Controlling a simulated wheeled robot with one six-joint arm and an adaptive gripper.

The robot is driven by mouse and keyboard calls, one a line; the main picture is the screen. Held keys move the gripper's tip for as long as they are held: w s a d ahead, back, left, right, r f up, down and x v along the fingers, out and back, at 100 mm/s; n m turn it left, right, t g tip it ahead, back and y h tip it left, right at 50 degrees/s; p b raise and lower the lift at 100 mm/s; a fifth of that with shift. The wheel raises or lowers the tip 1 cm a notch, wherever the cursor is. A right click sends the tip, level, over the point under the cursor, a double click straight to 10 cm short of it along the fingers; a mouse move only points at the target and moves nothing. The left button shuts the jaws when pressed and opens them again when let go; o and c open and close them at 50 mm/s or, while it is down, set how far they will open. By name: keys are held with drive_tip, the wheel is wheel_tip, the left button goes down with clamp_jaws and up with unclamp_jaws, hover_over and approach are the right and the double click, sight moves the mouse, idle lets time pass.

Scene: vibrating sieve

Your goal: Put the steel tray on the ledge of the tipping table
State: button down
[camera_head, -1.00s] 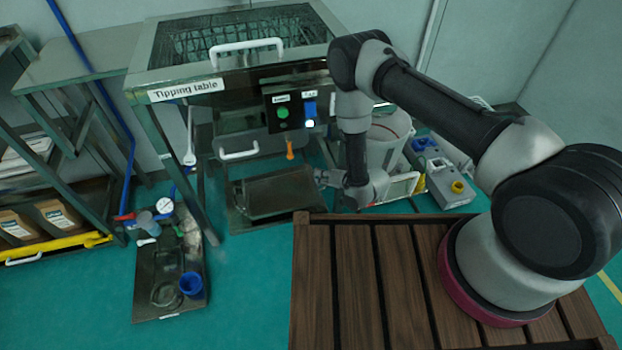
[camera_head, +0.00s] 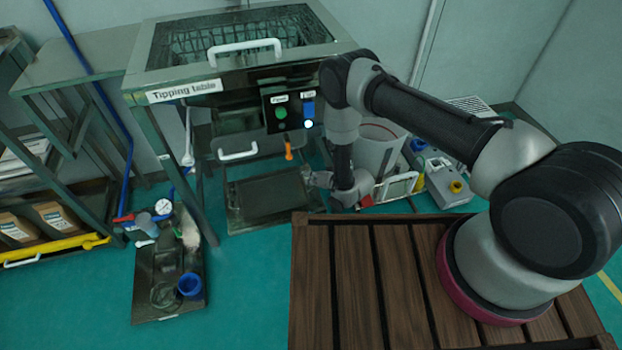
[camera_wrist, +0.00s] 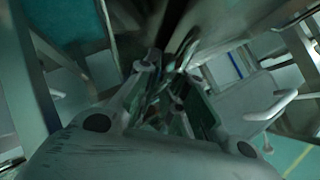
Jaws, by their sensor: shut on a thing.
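The steel tray (camera_head: 268,196) is a dark, flat, shallow tray low at the front of the tipping table (camera_head: 232,72). It lies over the table's low ledge (camera_head: 238,226), whose border shows around it; I cannot tell whether it touches the ledge or is just above it. My gripper (camera_head: 312,179) is at the tray's right edge, shut on it. In the wrist view my gripper (camera_wrist: 168,88) points into a dark, blurred area, and the grip itself is hard to make out.
A white handle (camera_head: 238,151) and an orange-handled part (camera_head: 289,150) are above the tray. A white bucket (camera_head: 378,150) and a grey device (camera_head: 440,180) stand to the right. A floor tray (camera_head: 150,290) with a blue cup (camera_head: 190,284) is at the left. Green floor between is clear.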

drive_tip(key=shift+f, duration=0.15)
drive_tip(key=c, duration=1.5)
unclamp_jaws()
drive_tip(key=shift+r, duration=0.45)
drive_tip(key=v, duration=1.2)
drive_tip(key=shift+f, duration=0.1)
